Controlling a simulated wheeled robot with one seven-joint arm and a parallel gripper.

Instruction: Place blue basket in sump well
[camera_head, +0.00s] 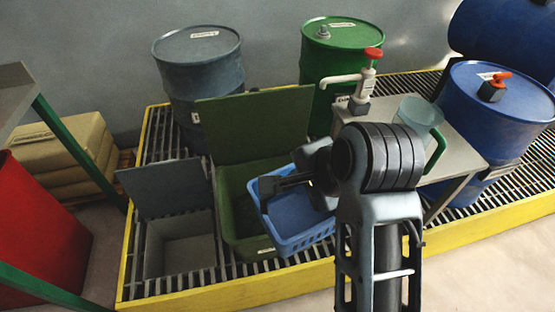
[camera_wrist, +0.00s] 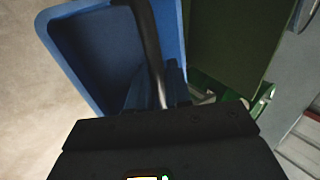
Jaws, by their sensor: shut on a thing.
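The blue basket (camera_head: 297,218) is a shallow, open, perforated box, tilted slightly, at the middle of the head view. My gripper (camera_head: 272,186) is shut on it at its upper part. The basket fills the upper left of the wrist view (camera_wrist: 75,45), with a dark bar crossing it. It overlaps the right side of an open green bin (camera_head: 230,205) with a raised green lid; I cannot tell whether they touch. Left of the bin, a grey square well (camera_head: 180,250) in the grating stands open and looks empty, its grey lid (camera_head: 163,187) raised. This looks like the sump well.
A yellow-edged grated platform (camera_head: 240,291) carries a grey drum (camera_head: 200,75), a green drum (camera_head: 325,60), a blue drum (camera_head: 490,125) and a small table (camera_head: 455,145) with a pump and jug. A red bin (camera_head: 40,235) and green-legged shelf stand left.

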